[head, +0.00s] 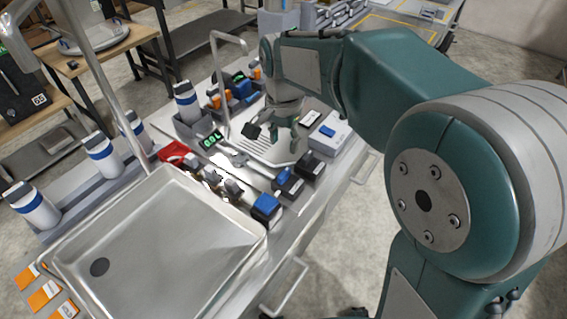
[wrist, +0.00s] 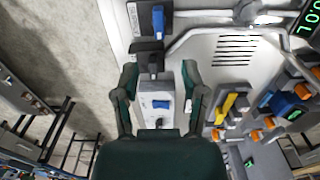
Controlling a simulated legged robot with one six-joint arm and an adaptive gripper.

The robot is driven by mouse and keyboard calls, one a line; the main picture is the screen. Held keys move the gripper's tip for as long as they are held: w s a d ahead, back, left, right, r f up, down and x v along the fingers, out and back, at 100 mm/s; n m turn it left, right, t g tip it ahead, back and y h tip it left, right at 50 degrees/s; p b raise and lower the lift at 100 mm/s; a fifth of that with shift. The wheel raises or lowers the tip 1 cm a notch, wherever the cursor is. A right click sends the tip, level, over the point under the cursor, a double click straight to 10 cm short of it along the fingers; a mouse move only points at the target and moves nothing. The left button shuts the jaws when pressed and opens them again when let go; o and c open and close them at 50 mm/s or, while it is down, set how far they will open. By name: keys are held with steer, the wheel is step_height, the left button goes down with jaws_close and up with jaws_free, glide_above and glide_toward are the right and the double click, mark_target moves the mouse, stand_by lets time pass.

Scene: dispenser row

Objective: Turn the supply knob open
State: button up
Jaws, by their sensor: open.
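My gripper (head: 275,138) is open and empty above the bench, over the ribbed drain tray. In the wrist view its fingers (wrist: 160,85) are spread, with a white box with a blue button (wrist: 161,103) below and between them. A blue handle (wrist: 158,22) on a dark block lies beyond the fingertips, apart from them. In the head view a blue-topped dark block (head: 288,182) sits at the end of a grey pipe, and a larger blue cap (head: 265,206) stands by the sink corner. No label shows which is the supply knob.
The metal sink (head: 150,240) fills the lower left. A thin tall spout (head: 216,75) rises near my gripper. The drain tray (head: 262,146) is bare. White-blue bottles (head: 101,155) stand at left.

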mark_target(283, 172)
step_height(283, 172, down, 11)
steer(key=shift+s+a+r, duration=0.1)
steer(key=shift+r, duration=0.1)
steer(key=shift+c, duration=0.3)
jaws_close()
